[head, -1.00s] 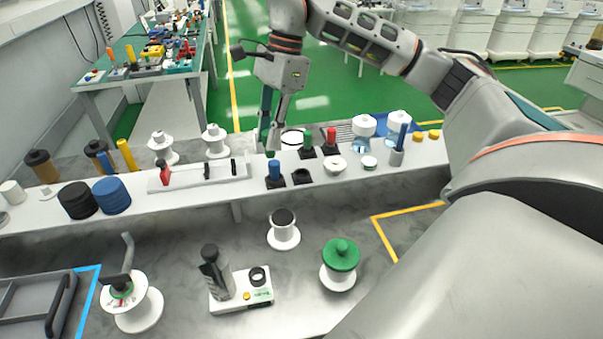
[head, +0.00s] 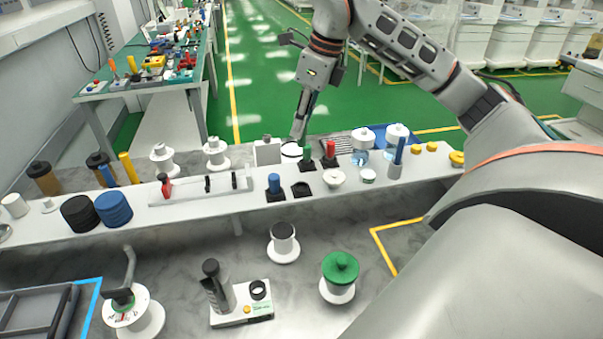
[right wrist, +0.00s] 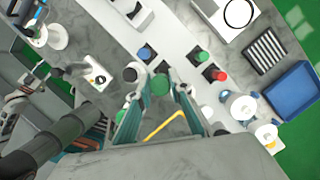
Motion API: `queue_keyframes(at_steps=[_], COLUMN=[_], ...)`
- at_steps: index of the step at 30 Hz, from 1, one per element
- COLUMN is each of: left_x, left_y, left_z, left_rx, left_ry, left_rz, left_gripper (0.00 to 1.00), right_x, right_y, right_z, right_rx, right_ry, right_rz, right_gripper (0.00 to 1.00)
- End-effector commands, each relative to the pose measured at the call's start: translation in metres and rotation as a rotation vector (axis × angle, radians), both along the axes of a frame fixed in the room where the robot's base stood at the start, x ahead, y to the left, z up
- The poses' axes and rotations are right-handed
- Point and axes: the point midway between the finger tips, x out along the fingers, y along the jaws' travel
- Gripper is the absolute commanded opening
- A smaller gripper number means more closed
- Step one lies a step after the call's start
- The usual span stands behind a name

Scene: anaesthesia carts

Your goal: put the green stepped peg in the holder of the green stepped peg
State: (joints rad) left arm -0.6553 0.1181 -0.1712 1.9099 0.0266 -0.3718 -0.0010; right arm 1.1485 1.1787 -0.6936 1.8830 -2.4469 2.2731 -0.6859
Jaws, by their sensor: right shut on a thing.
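My right gripper (head: 297,133) is above the back edge of the white shelf in the head view, fingers pointing down. In the right wrist view its teal fingers converge on the green stepped peg (right wrist: 160,86), which appears end-on as a green disc between them. The gripper is shut on it. In the head view the held peg cannot be made out. An empty black square holder (head: 302,190) sits on the shelf right of a blue peg (head: 274,183); it also shows in the right wrist view (right wrist: 163,67). My left gripper is not in view.
Another green peg (head: 307,151) and a red peg (head: 330,152) stand in black bases behind the empty holder. White bottles (head: 361,138) and a grey cup (head: 395,170) are to their right. A green-topped spool (head: 341,266) stands on the lower table.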

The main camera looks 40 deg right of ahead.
Motion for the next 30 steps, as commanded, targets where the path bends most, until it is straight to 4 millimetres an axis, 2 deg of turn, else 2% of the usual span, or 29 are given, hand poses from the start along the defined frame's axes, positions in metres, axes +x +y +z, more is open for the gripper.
queue_keyframes(at_steps=[1,15,23,30], left_x=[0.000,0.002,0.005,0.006], left_y=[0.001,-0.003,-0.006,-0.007], left_z=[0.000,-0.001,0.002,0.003], left_rx=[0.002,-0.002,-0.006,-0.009], left_ry=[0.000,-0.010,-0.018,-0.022], left_rz=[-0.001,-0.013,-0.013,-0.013], left_gripper=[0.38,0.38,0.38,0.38], right_x=[-0.001,-0.001,0.000,-0.001], right_y=[0.000,0.000,0.000,0.001], right_z=[-0.011,-0.090,-0.107,-0.134], right_rx=[0.000,0.000,0.001,0.001], right_ry=[0.006,0.003,0.002,0.003], right_rz=[0.001,0.001,0.002,0.003], right_gripper=[0.03,0.03,0.03,0.03])
